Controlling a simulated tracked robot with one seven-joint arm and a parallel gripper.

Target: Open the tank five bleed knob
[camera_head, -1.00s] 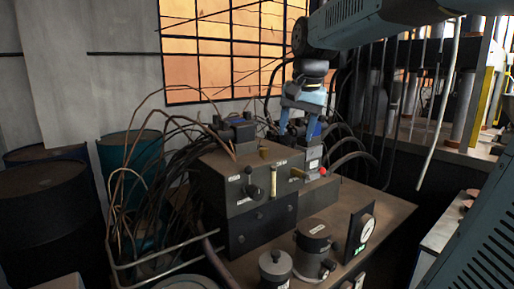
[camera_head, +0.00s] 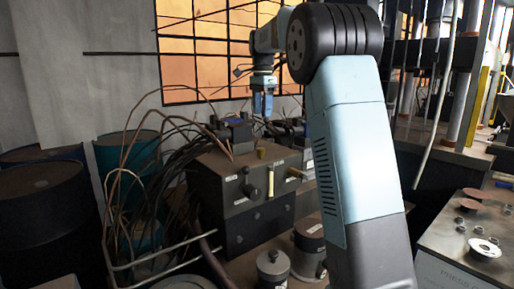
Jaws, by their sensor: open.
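My gripper (camera_head: 262,104) is raised above the back of a dark hydraulic box, its blue fingers pointing down. It is open, and nothing shows between the fingers. The box (camera_head: 235,186) stands on a bench and has a small black knob (camera_head: 249,190) on its front. A pale upright sight gauge (camera_head: 271,180) is beside the knob, and a brass lever (camera_head: 297,174) is at the right. A small brass fitting (camera_head: 261,153) sits on top. The labels are too small to read, so I cannot tell which part is the tank five bleed knob. My arm hides the box's right side.
Dark drums (camera_head: 40,215) stand at far left. A control panel (camera_head: 470,235) is at right.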

